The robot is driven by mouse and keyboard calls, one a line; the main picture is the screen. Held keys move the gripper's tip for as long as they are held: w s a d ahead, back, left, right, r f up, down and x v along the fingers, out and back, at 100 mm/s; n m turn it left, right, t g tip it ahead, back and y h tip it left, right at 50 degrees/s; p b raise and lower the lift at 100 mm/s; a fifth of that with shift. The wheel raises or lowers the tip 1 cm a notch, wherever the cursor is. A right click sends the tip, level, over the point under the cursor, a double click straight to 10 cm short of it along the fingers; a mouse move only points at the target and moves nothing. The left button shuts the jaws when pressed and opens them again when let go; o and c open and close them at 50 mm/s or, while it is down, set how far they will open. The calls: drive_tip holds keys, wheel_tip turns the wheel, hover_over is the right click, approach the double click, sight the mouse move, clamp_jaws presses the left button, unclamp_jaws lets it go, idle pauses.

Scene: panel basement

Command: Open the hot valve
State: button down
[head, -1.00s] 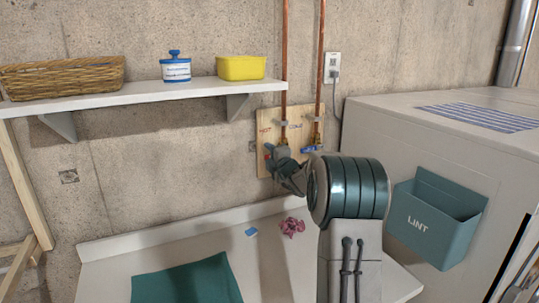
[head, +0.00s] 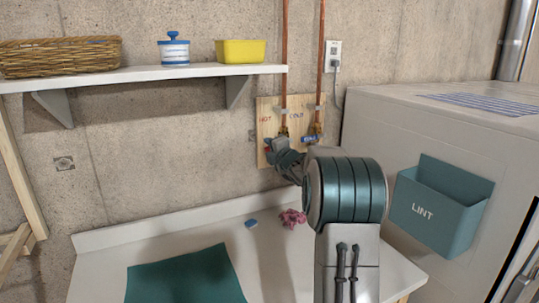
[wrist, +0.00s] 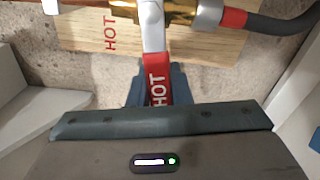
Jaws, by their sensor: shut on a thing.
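The hot valve has a brass body (wrist: 128,8) on a copper pipe. Its red lever (wrist: 157,88), marked HOT, extends from the white stem end down to my gripper (wrist: 152,88) in the wrist view. My gripper is shut on this lever, with a dark finger on each side. In the head view my gripper (head: 275,150) is at the wooden board (head: 265,108) under the HOT label, and hides most of the lever. The cold valve (head: 310,138), with a blue handle, is just to the right.
A shelf (head: 140,78) with a basket (head: 60,57), a jar (head: 174,48) and a yellow tub (head: 241,51) is at upper left. A white counter (head: 180,226) lies below, with a teal cloth (head: 185,278). A dryer (head: 400,130) with a lint bin (head: 440,205) stands right.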

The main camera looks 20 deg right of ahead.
drive_tip(key=shift+d+f+n+b, duration=0.4)
drive_tip(key=shift+f+n+b, duration=0.25)
drive_tip(key=shift+n+b, duration=1.05)
drive_tip(key=shift+d+f+n+b, duration=0.45)
drive_tip(key=shift+f+n+b, duration=0.45)
drive_tip(key=shift+b, duration=1.45)
drive_tip(key=shift+d+f+n+b, duration=0.45)
drive_tip(key=shift+n+b, duration=1.05)
drive_tip(key=shift+b, duration=0.55)
drive_tip(key=c, duration=1.3)
unclamp_jaws()
drive_tip(key=shift+r, duration=0.1)
